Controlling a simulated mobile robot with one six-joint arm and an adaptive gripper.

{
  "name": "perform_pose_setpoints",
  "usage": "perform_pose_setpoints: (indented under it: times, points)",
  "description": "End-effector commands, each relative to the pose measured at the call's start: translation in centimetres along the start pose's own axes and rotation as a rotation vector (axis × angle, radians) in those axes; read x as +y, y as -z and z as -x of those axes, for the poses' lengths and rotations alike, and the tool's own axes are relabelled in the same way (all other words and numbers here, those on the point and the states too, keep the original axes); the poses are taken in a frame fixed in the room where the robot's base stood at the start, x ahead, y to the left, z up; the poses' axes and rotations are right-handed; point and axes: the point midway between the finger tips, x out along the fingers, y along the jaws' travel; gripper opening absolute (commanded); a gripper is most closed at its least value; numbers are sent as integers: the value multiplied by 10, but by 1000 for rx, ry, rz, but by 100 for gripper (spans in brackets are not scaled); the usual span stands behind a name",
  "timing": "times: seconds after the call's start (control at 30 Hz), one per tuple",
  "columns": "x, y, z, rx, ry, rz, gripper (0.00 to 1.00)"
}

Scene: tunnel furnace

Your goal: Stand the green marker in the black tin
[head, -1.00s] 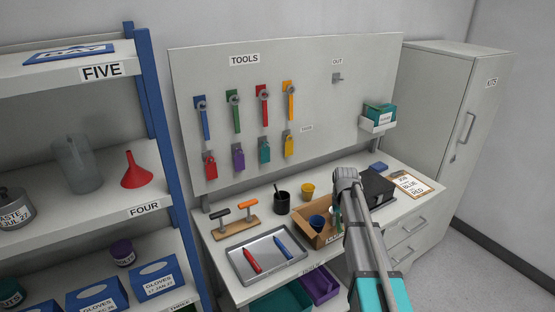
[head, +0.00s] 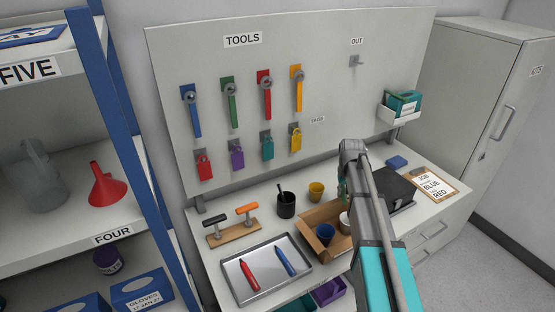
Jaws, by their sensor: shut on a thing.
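The black tin (head: 286,206) stands upright on the bench below the tool board, with a thin dark item poking out of its top. The green marker (head: 342,189) shows as a narrow green strip at my gripper (head: 342,182), which is shut on it. My arm hides most of the gripper and part of the marker. They are above the cardboard box, to the right of the black tin and apart from it. A red marker (head: 249,275) and a blue marker (head: 285,261) lie in the grey tray (head: 267,291).
A yellow cup (head: 316,191) stands just right of the tin. The cardboard box (head: 312,240) holds a blue cup (head: 324,235) and a white cup (head: 345,222). A wooden stand (head: 233,233) with two handles is left of the tin. A clipboard (head: 434,185) lies far right.

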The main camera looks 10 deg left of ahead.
Motion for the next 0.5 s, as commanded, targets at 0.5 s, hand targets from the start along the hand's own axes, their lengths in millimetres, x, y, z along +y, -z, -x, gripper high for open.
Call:
perform_pose_setpoints:
  times: [0.5]
  points:
    - [10, 0, 0, 0, 0, -16, 0]
